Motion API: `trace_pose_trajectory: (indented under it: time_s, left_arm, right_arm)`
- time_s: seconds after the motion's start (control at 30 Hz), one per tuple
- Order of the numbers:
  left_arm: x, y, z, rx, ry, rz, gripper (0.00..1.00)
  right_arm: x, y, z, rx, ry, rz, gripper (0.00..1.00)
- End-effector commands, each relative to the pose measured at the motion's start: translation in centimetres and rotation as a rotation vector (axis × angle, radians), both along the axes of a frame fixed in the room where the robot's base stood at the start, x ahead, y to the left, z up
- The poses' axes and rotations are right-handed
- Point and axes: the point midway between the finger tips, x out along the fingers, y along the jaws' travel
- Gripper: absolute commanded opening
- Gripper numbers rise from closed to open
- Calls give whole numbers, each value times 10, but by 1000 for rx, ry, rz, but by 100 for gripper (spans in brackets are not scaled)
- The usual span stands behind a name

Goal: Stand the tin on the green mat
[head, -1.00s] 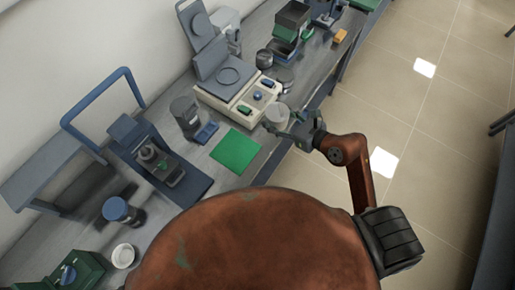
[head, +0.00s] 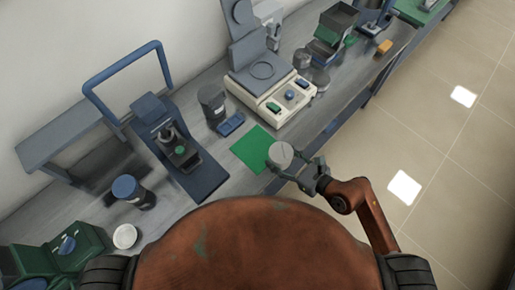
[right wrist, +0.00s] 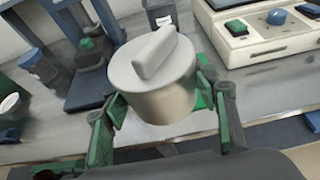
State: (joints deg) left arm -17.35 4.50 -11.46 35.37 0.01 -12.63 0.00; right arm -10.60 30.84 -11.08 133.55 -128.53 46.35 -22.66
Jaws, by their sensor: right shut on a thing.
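The tin (head: 281,154) is a pale grey cylinder; in the right wrist view the tin (right wrist: 158,85) shows a lid with a raised bar handle. My right gripper (head: 296,166) is shut on the tin, its green-padded fingers on both sides of it in the right wrist view (right wrist: 165,115). The tin looks upright or nearly so. In the head view it overlaps the right corner of the green mat (head: 253,149); I cannot tell whether it touches anything below. The mat lies flat on the bench and is otherwise bare. My left gripper is not in view.
A white device with a square plate and buttons (head: 272,99) stands beyond the mat. A blue stand (head: 189,166) is to the left. The bench's front edge is close to the tin.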

Motion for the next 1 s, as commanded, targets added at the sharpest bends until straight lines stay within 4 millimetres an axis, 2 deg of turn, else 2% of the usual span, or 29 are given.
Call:
trace_pose_trajectory:
  time_s: [0.17,0.47,0.6,0.73,1.0]
  left_arm:
    - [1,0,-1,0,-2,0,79]
    - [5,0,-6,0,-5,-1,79]
    - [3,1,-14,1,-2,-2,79]
    - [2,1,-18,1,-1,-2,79]
    - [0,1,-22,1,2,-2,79]
  right_arm:
    - [17,15,-10,4,-2,6,25]
    - [75,54,-41,4,-1,6,25]
    - [92,65,-70,2,3,5,25]
    - [103,72,-85,1,1,5,25]
    - [114,79,-100,1,0,5,25]
